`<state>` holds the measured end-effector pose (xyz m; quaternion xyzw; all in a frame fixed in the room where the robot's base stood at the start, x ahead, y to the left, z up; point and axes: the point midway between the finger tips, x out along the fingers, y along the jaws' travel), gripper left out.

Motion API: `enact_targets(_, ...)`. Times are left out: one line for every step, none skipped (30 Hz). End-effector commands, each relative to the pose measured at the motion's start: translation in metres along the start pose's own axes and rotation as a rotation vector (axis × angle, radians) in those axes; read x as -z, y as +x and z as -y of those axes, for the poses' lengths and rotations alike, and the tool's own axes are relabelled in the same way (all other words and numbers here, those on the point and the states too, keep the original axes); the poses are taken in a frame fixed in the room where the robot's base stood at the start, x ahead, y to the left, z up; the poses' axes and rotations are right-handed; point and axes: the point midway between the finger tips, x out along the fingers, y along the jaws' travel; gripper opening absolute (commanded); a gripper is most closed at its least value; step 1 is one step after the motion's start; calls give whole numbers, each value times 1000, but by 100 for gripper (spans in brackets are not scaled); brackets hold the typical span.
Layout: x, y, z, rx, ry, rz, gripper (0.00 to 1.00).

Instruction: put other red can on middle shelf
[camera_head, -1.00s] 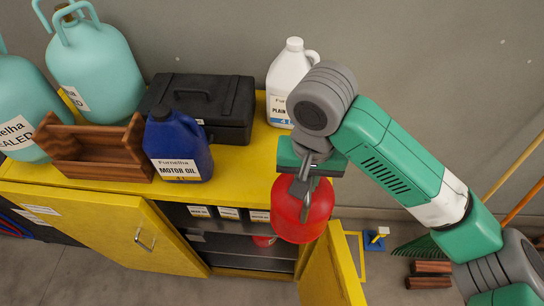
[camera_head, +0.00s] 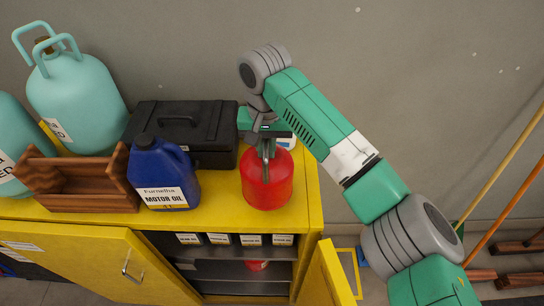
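A red can (camera_head: 267,185) is at the right front of the yellow cabinet's top, beside the blue motor oil jug. I cannot tell whether its base touches the top or hangs just above it. My gripper (camera_head: 266,152) is shut on the red can's upper part from above; the exact finger contact is small and partly hidden. Another red can (camera_head: 257,265) shows partly inside the open cabinet, on a shelf below the labelled shelf edge (camera_head: 235,240). The rest of the interior is dark and partly hidden by the top and doors.
The yellow cabinet (camera_head: 222,212) has its left door (camera_head: 85,262) and right door (camera_head: 325,278) open. The blue jug (camera_head: 160,172), wooden carrier (camera_head: 80,182), black toolbox (camera_head: 185,130) and teal tanks (camera_head: 75,95) crowd its top. A white jug is mostly hidden behind my gripper.

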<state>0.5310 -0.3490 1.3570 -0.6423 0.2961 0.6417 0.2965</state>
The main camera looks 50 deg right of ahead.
Motion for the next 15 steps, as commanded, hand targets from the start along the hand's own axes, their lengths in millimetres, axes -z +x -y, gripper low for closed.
enact_targets(1,-2,1,1,0,-3,0)
enact_targets(2,-2,1,1,-1,-3,0)
enact_targets(2,-1,1,1,-1,-3,0)
enact_targets(1,0,0,1,0,-3,0)
enact_targets(1,3,0,0,0,-2,0)
enact_targets(1,8,0,-2,1,-2,0)
enact_targets(1,12,-1,-1,1,-2,0)
enact_targets(1,17,-1,-2,1,-2,0)
enact_targets(1,22,0,-1,1,-2,0)
enact_targets(1,26,0,-1,0,-2,0)
enact_targets(1,28,0,-1,0,-2,0)
enact_targets(1,31,0,0,0,-3,0)
enact_targets(1,32,0,1,0,-3,0)
enact_targets(1,33,0,1,0,-3,0)
enact_targets(1,34,0,1,0,-3,0)
